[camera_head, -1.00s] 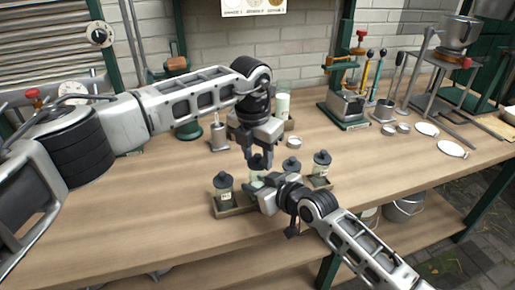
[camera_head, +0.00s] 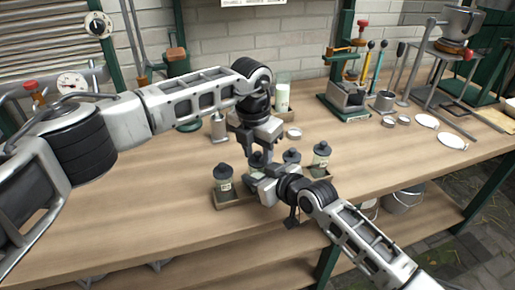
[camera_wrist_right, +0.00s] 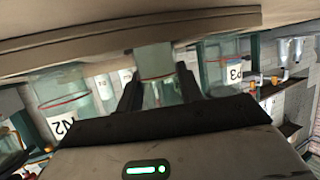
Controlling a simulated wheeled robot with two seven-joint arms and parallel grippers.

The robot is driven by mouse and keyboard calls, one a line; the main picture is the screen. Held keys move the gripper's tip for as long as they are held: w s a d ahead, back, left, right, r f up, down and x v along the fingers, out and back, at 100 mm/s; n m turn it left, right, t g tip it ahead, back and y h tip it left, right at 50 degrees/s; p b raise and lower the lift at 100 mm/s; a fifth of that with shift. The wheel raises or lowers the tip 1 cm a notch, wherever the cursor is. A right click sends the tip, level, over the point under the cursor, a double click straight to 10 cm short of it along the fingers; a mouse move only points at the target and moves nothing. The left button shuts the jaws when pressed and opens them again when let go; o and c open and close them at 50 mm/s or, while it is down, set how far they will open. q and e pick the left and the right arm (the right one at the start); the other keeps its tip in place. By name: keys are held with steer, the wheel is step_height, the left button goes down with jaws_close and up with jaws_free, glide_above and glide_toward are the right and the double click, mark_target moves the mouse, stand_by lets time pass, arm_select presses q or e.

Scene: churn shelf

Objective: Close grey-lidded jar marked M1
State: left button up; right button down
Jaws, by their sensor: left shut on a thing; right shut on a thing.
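Several small glass jars with dark grey lids stand in a row in a wooden tray (camera_head: 232,203). The second jar from the left (camera_head: 249,176) is mostly hidden by my grippers. Its dark lid (camera_head: 256,159) sits under my left gripper (camera_head: 258,151), which points down and is shut on it. My right gripper (camera_head: 254,184) comes from the front right and is shut on this jar's body. In the right wrist view the clear jar (camera_wrist_right: 156,65) stands between the fingers (camera_wrist_right: 158,92). Its label is not readable, and whether the lid is fully seated cannot be told.
A jar (camera_head: 223,183) stands close on the left and two others (camera_head: 291,157) (camera_head: 320,157) on the right. Neighbour labels N2 (camera_wrist_right: 63,127) and P3 (camera_wrist_right: 235,73) show in the wrist view. The front tabletop (camera_head: 120,235) is clear.

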arm_select(q)
steer(key=shift+a+f, duration=0.15)
steer(key=shift+f, duration=0.85)
stand_by(0.7)
steer(key=shift+r, duration=0.1)
steer(key=shift+s+r, duration=0.1)
steer(key=shift+r, duration=0.15)
steer(key=shift+s+r, duration=0.1)
steer(key=shift+r, duration=0.05)
steer(key=shift+r, duration=0.3)
stand_by(0.7)
steer(key=shift+w+f, duration=0.2)
steer(key=shift+f, duration=0.65)
stand_by(0.5)
steer(key=shift+c, duration=0.4)
steer(key=shift+s+r, duration=0.2)
steer(key=shift+r, duration=0.15)
